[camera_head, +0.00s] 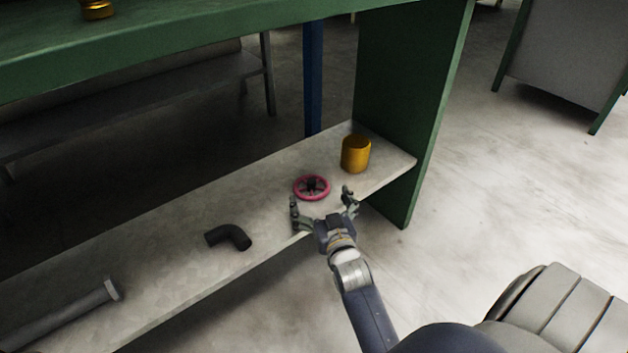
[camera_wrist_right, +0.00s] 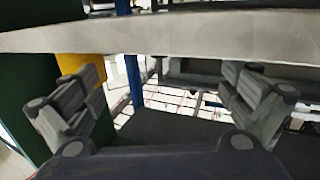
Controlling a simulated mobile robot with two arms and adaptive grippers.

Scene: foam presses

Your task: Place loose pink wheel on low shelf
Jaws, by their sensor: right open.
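The pink wheel (camera_head: 312,187) lies flat on the low shelf (camera_head: 190,280) of the green bench, towards its right end. It has a dark hub and spokes. My right gripper (camera_head: 322,200) is open and empty at the shelf's front edge, its fingers spread just in front of the wheel and apart from it. In the right wrist view both fingers (camera_wrist_right: 160,95) are spread wide, with the pale shelf edge (camera_wrist_right: 180,38) across the top of the picture; the wheel cannot be made out there. My left gripper is not in view.
An orange cylinder (camera_head: 355,154) stands on the shelf behind and right of the wheel. A black elbow pipe (camera_head: 229,237) and a grey bar (camera_head: 65,315) lie further left. A green side panel (camera_head: 410,110) closes the right end.

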